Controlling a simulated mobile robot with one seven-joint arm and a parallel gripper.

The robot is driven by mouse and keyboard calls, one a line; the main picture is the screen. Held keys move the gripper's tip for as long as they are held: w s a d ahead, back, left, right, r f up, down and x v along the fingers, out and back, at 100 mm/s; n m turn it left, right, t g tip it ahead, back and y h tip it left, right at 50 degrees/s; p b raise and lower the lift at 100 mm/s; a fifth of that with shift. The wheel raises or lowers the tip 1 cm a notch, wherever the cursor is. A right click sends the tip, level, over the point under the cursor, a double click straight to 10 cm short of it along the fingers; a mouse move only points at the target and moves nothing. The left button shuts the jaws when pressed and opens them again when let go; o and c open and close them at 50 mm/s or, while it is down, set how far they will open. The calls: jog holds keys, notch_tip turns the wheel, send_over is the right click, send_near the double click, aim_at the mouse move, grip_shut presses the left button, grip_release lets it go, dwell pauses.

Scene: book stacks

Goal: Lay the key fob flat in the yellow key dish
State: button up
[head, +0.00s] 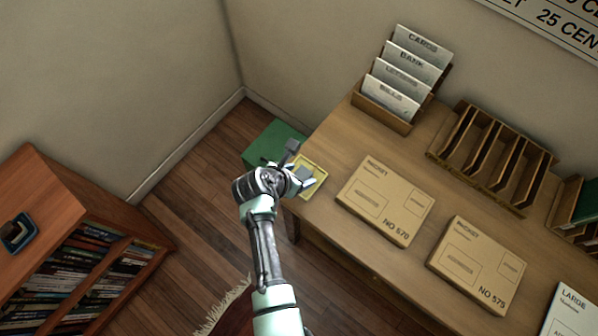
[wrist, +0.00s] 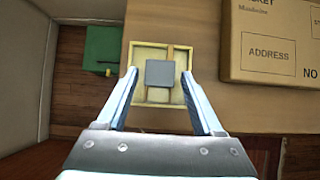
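The yellow key dish (wrist: 137,61) is a shallow square tray at the table's left corner; it also shows in the head view (head: 319,166), partly hidden by my gripper. A flat grey square, which looks like the key fob (wrist: 160,73), shows over the dish's middle in the wrist view. A brown strip (wrist: 170,97) runs across the dish behind it; I cannot tell whether it belongs to the fob. My gripper (wrist: 159,76) is open above the dish, its fingers apart on either side of the grey square with gaps. It also shows in the head view (head: 298,162).
Two cardboard packets (head: 385,200) (head: 477,265) lie right of the dish. A letter rack (head: 385,117) and an empty slotted rack (head: 492,155) stand behind. A green box (head: 268,138) is beyond the table's left edge. A bookcase (head: 95,225) stands at left.

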jog(key=shift+o, duration=0.8)
jog(key=shift+r, duration=0.1)
jog(key=v, duration=1.3)
jog(key=shift+p, duration=0.4)
jog(key=w+a+r+m+t+y, duration=0.1)
jog(key=w+r+m+t, duration=0.2)
jog(key=w+r+m, duration=0.45)
jog(key=w+r+m+t+y, duration=0.25)
jog(key=w+r, duration=0.25)
jog(key=r, duration=0.6)
notch_tip(320, 180, up, 19)
jog(key=w+d+m+t, duration=0.1)
jog(key=w+m+t, duration=0.1)
jog(key=m+t, duration=0.4)
jog(key=s+d+r+m+t, duration=0.1)
jog(key=s+r+m+t, duration=0.2)
jog(key=r, duration=0.6)
jog(key=s+d+r+m+t, duration=0.2)
jog(key=s+r+m+t, duration=0.2)
jog(key=r, duration=0.6)
jog(key=s+d+r+m+t, duration=0.2)
jog(key=s+r+m+t, duration=0.1)
jog(key=s+r+m, duration=0.2)
notch_tip(320, 180, up, 5)
jog(key=s, duration=0.2)
jog(key=shift+s+d+m, duration=0.2)
jog(key=shift+s+m, duration=0.1)
jog(key=shift+m, duration=0.1)
